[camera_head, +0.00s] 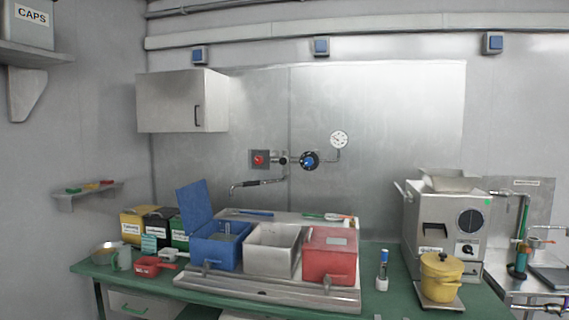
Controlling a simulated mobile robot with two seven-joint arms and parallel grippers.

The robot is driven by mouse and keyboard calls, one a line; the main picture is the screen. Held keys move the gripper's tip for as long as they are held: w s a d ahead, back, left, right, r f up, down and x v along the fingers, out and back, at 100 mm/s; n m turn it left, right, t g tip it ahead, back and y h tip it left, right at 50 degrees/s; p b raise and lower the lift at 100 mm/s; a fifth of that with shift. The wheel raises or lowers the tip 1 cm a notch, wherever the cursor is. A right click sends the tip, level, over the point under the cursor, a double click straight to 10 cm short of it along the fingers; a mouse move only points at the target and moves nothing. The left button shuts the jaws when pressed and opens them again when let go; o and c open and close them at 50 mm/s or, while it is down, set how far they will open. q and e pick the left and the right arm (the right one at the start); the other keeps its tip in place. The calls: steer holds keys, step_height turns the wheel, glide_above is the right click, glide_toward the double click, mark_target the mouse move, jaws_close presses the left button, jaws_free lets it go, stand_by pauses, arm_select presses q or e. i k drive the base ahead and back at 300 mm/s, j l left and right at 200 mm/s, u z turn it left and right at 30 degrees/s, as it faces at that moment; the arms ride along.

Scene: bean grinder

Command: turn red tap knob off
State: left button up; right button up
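A red knob (259,160) sits on a grey square plate on the metal wall panel, left of a pipe fitting. A blue round knob (309,161) on a black body is to its right on the same pipe. A tap spout (248,185) hangs down and to the left below them, above the bench. Whether the tap is on or off cannot be told, and no water stream can be made out. Neither of my grippers can be made out in this view.
The green bench holds an open blue box (220,246), a grey metal bin (271,250) and a red box (329,256) below the tap. A grinder machine (448,225) and a yellow pot (440,277) stand right. A wall cabinet (180,100) hangs upper left.

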mark_target(258, 160)
steer(key=i+j+z, duration=0.1)
steer(key=i, duration=0.4)
steer(key=i+j+z, duration=0.1)
steer(key=i, duration=0.4)
steer(key=i+j+z, duration=0.15)
steer(key=i+j, duration=0.15)
steer(key=i, duration=0.2)
steer(key=i+j+z, duration=0.1)
steer(key=i+j, duration=0.2)
steer(key=i, duration=0.2)
